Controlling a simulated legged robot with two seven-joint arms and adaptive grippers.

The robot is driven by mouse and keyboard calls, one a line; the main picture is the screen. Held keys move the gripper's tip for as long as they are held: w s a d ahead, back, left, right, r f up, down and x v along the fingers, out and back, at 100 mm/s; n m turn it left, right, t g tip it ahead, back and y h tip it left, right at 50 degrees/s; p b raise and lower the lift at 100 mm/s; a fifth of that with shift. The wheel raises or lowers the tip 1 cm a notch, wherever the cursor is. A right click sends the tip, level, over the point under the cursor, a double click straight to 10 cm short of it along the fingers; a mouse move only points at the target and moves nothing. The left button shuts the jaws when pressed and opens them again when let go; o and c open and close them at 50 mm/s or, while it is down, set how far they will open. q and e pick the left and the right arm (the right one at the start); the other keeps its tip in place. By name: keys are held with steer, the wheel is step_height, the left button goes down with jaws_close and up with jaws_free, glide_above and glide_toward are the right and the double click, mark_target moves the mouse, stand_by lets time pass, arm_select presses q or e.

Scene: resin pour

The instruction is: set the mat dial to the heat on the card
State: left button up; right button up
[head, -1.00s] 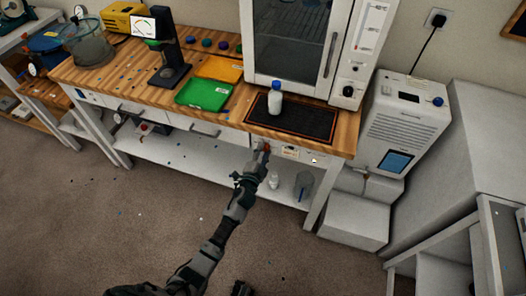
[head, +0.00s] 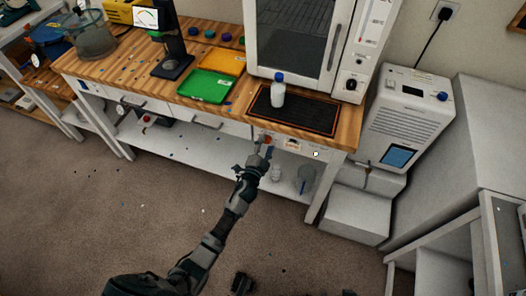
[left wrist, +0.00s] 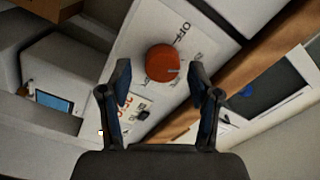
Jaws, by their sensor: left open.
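The mat dial is a round orange-red knob (head: 267,138) on the bench's white front panel; it shows large in the left wrist view (left wrist: 162,62). A pale mark on it points right, and "OFF" is printed beside it. My left gripper (head: 263,149) is open in front of the dial. In the left wrist view its fingertips (left wrist: 160,88) stand either side of the dial's near edge, with no visible contact. A small card (head: 292,144) with orange print, too small to read, is right of the dial. The black orange-edged mat (head: 318,122) lies on the bench above.
A white blue-capped bottle (head: 278,92) stands on the mat. An oven (head: 295,45) is behind it. Green (head: 206,88) and orange (head: 222,63) trays lie left. A white machine (head: 405,120) stands right of the bench. The floor in front is mostly clear.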

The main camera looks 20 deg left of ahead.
arm_select(q)
steer(key=s, duration=1.1)
steer(key=shift+s+a, duration=0.15)
steer(key=shift+s, duration=0.1)
arm_select(e)
steer(key=shift+w, duration=0.1)
arm_select(q)
steer(key=shift+f, duration=0.15)
